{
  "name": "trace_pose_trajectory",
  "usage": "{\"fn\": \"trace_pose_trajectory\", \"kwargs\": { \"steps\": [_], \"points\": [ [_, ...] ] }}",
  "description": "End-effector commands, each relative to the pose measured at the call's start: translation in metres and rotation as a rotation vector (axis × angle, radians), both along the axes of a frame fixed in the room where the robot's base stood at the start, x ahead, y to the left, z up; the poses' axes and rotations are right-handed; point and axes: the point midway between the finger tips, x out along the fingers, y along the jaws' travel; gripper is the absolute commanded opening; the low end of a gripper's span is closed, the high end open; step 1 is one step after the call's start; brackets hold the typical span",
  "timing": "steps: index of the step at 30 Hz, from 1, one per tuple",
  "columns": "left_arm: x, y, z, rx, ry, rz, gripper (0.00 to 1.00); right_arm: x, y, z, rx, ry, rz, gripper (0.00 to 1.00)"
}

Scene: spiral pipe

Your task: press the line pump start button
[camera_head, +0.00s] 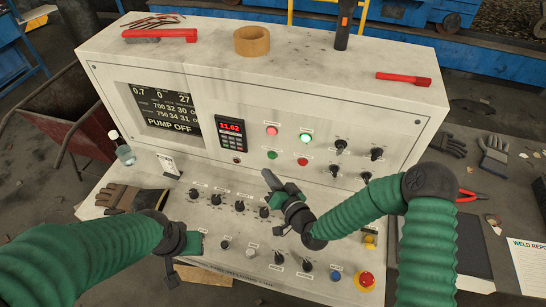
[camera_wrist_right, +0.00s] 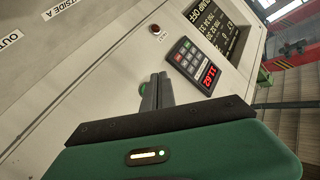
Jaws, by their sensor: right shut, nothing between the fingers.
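The console's upright panel (camera_head: 340,125) carries a green button (camera_head: 272,155), a red button (camera_head: 302,162), a red lamp (camera_head: 271,131) and a lit green lamp (camera_head: 305,138). Their labels are too small to read. The screen (camera_head: 160,110) reads PUMP OFF. My right gripper (camera_head: 268,178) is shut and empty, just below the green button. In the right wrist view its fingers (camera_wrist_right: 156,90) point at the panel and partly hide a green button (camera_wrist_right: 142,89); contact cannot be told. My left gripper (camera_head: 175,255) is low over the console's front left; its jaws are unclear.
The sloping desk has several black knobs (camera_head: 239,206) and a red emergency button (camera_head: 366,280). A red digital readout (camera_head: 231,126) is left of the lamps. A glove (camera_head: 130,199) lies at the left. Tape (camera_head: 252,41) and red tools (camera_head: 404,79) lie on top.

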Motion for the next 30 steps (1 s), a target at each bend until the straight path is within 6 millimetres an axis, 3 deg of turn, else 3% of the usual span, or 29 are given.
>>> {"fn": "trace_pose_trajectory", "kwargs": {
  "steps": [9, 30],
  "points": [
    [0.000, 0.000, -0.009, 0.000, 0.000, 0.000, 0.36, 0.031, -0.010, -0.001, -0.001, -0.001, 0.000, 0.00],
    [0.000, 0.000, -0.008, 0.000, 0.000, 0.000, 0.36, 0.033, -0.011, 0.000, 0.000, 0.001, 0.001, 0.00]
  ]
}}
